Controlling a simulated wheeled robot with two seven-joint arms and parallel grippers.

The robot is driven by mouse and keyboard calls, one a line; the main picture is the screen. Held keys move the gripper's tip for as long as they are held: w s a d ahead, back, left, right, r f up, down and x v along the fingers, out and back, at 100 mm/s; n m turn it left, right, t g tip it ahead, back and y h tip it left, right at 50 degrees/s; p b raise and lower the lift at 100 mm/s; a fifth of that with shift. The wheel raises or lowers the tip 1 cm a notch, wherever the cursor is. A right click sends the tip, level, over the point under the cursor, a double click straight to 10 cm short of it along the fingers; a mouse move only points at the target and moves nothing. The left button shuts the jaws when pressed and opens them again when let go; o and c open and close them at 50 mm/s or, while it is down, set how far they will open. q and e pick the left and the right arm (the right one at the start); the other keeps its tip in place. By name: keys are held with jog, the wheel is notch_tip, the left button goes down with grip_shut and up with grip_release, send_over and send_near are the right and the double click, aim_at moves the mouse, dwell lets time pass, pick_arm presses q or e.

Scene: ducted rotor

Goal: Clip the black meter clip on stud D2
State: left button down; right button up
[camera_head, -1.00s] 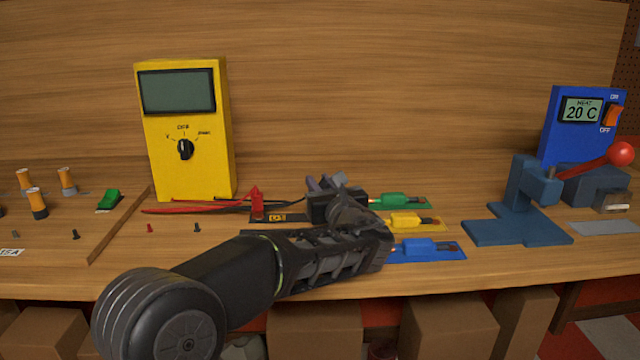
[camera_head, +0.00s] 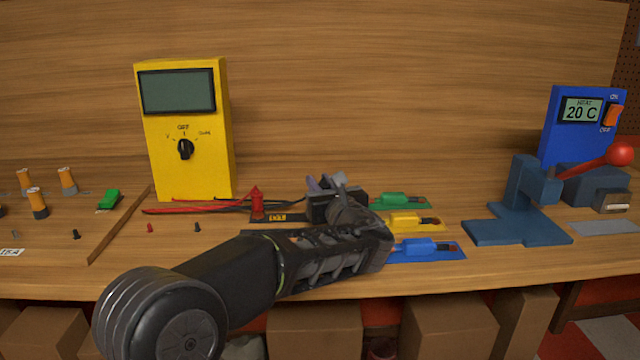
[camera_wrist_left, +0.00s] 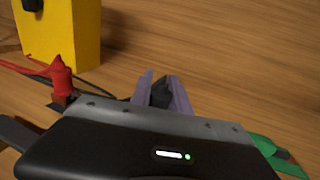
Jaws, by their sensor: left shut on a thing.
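Stud D2 cannot be made out; my gripper and forearm cover that area. My right gripper is out of view.
The yellow meter (camera_head: 185,130) stands behind left, with red and black leads. Green (camera_head: 395,199), yellow (camera_head: 407,220) and blue (camera_head: 417,247) pieces lie right of my gripper. A blue press (camera_head: 520,205) stands further right. Small screws lie front left.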

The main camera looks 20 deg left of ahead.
pick_arm(q)
jog(key=shift+f+b, duration=0.35)
jog(key=shift+f, duration=0.15)
dwell(0.3)
jog(key=c, duration=1.2)
grip_release()
jog(key=shift+f, duration=0.15)
jog(key=shift+o, duration=0.2)
